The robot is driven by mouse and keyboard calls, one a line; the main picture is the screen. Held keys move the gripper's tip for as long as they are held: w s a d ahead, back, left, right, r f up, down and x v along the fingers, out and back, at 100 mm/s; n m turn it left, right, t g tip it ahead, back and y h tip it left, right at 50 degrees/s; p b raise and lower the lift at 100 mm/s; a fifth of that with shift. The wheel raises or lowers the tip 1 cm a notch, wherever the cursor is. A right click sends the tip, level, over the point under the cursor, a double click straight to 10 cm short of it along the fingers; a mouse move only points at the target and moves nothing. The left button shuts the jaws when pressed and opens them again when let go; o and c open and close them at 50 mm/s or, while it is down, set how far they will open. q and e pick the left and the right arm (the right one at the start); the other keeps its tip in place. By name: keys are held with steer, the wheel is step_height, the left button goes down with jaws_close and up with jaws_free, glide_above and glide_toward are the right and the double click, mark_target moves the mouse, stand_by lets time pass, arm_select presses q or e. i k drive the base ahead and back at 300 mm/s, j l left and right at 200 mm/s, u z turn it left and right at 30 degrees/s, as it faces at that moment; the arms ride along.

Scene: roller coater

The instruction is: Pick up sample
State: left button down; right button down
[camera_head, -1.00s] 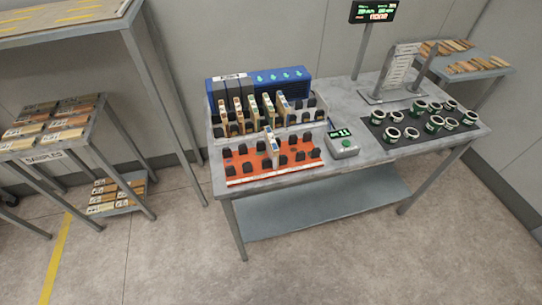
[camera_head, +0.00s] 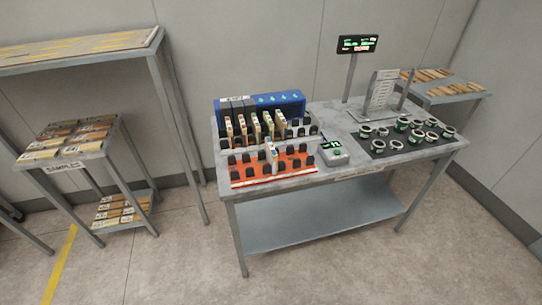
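Several flat wood-coloured samples (camera_head: 84,136) lie in two columns on top of a small grey rack (camera_head: 68,164) labelled "SAMPLES", at the left in the head view. More samples (camera_head: 119,209) lie on its lower shelf. Other flat wood-toned pieces (camera_head: 440,76) lie on a grey side table at the back right; I cannot tell whether they are samples too. Neither of my grippers is in view.
A grey workbench (camera_head: 330,177) stands in the middle, with an orange rack (camera_head: 272,168), a blue holder (camera_head: 262,104), a small device (camera_head: 332,152) and several small cans (camera_head: 402,125). A tall shelf (camera_head: 80,48) stands at the back left. Floor in front is clear.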

mark_target(272, 155)
steer(key=i+j+z, duration=0.25)
steer(key=i+j, duration=0.15)
steer(key=j, duration=0.2)
steer(key=i+j+z, duration=0.15)
steer(key=j, duration=0.2)
steer(key=i+j+z, duration=0.1)
steer(key=j, duration=0.25)
steer(key=i+j+z, duration=0.15)
steer(key=j, duration=0.2)
steer(key=i+j+z, duration=0.1)
steer(key=j, duration=0.3)
steer(key=i, duration=0.1)
